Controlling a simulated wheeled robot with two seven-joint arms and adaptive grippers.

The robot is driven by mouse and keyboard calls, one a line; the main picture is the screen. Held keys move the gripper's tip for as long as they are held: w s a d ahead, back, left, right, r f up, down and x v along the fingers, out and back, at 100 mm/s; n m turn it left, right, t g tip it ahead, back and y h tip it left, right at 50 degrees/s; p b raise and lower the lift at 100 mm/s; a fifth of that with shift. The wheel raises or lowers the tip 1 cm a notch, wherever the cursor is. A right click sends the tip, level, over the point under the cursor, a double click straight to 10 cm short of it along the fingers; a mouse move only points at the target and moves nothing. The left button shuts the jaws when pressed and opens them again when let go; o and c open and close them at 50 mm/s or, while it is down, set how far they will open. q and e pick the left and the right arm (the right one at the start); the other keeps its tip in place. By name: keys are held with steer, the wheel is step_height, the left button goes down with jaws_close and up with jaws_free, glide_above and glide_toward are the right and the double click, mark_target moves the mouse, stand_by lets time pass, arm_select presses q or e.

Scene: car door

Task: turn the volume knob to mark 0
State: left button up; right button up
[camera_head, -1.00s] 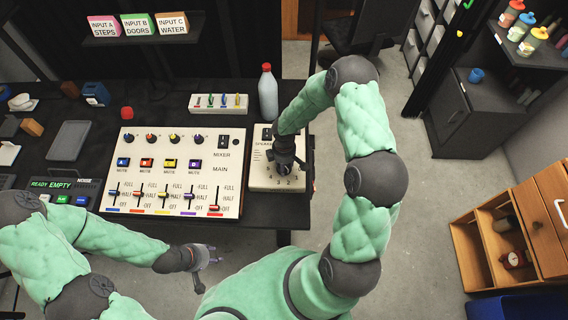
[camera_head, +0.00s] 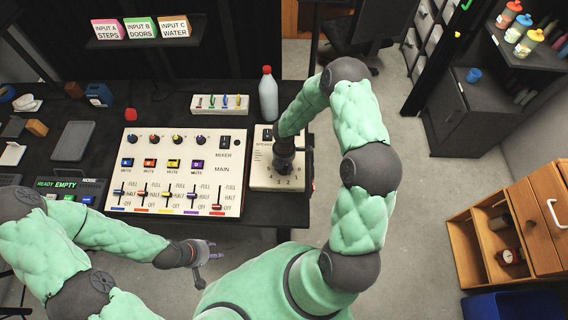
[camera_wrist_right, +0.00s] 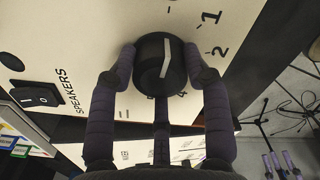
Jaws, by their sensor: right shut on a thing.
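The volume knob (camera_wrist_right: 160,62) is a round black knob with a white pointer line, on the cream speaker panel (camera_head: 263,182). In the right wrist view my right gripper (camera_wrist_right: 162,68) has its dark fingers closed on both sides of the knob. The printed marks 1 and 2 show to the right of the knob; other marks are partly hidden by the knob and fingers. In the head view my right gripper (camera_head: 285,160) covers the knob from above. My left gripper (camera_head: 209,252) is open and empty in front of the table edge, away from the panel.
A mixer board (camera_head: 176,170) with sliders stands left of the speaker panel. A white bottle (camera_head: 268,95) with a red cap stands behind the panel. The speaker switch (camera_wrist_right: 40,99) is beside the knob. Open floor lies right of the table.

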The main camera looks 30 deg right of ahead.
steer(key=shift+n, duration=0.5)
steer(key=o, duration=1.2)
steer(key=shift+c, duration=0.2)
step_height(320, 180, up, 12)
stand_by(0.3)
